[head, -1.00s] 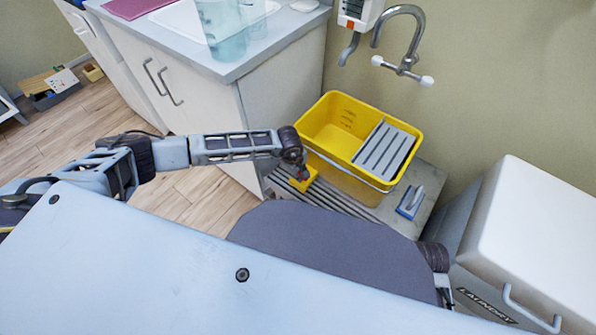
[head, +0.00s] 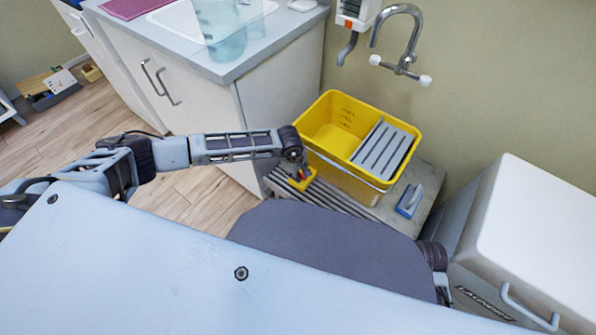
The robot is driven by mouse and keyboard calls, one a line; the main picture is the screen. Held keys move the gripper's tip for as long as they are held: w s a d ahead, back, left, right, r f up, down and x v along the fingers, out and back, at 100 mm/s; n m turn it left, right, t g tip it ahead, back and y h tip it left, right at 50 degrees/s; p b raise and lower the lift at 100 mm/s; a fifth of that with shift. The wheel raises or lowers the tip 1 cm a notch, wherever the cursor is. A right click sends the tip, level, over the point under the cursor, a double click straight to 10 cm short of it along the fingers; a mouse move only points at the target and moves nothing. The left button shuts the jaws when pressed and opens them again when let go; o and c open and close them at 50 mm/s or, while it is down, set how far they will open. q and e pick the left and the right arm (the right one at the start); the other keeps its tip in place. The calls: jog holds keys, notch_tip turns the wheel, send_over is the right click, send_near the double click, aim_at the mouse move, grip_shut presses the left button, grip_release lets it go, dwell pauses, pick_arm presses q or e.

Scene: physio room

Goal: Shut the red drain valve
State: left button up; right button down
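A yellow bucket (head: 346,174) with a grey slatted insert (head: 382,150) and a thin wire handle stands on a grated floor slab. A small red part (head: 303,172), which looks like the drain valve, shows at the bucket's left side, just above a small yellow piece (head: 297,185). My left arm reaches in from the left, and its gripper (head: 300,169) points down at the red part. The gripper's fingers are too small and overlapped to tell whether they touch or hold it. My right gripper is out of view.
A blue-and-white scrubbing brush (head: 410,201) lies right of the bucket. A white laundry bin (head: 545,225) stands at the right. A white cabinet (head: 200,105) with a sink is behind my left arm. A tap (head: 402,68) is on the wall above the bucket.

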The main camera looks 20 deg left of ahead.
pick_arm(q)
jog(key=shift+a, duration=0.1)
jog(key=shift+s, duration=0.1)
jog(key=v, duration=1.2)
dwell(0.8)
